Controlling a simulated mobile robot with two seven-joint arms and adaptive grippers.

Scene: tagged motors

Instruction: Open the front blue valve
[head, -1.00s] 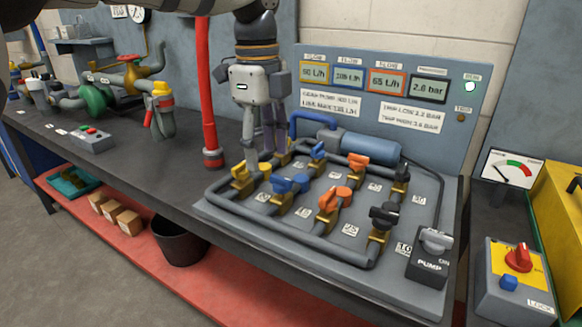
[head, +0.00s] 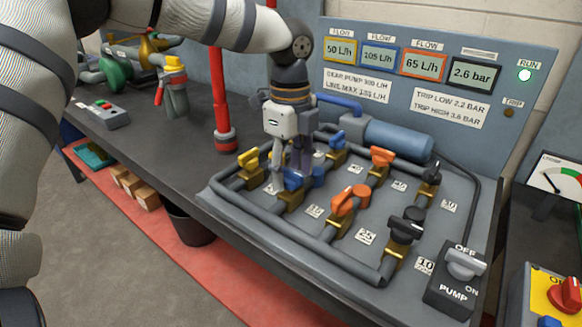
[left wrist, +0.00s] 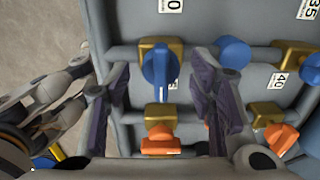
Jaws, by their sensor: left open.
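The front blue valve (head: 293,181) sits on a brass body on the front pipe of the panel, between a yellow valve (head: 249,157) and an orange one (head: 349,201). My left gripper (head: 290,172) points down over it, open. In the left wrist view the blue handle (left wrist: 160,72) lies between the two spread purple-grey fingers (left wrist: 160,95), with a visible gap on each side. A round blue knob (left wrist: 235,53) shows beyond the right finger. Fingers partly hide the valve in the head view.
A rear blue valve (head: 337,139), an orange rear valve (head: 382,157) and black valves (head: 406,222) stand close by. A blue cylinder (head: 395,139) lies behind. The pump switch (head: 463,264) is at front right. A red post (head: 222,110) stands left of the gripper.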

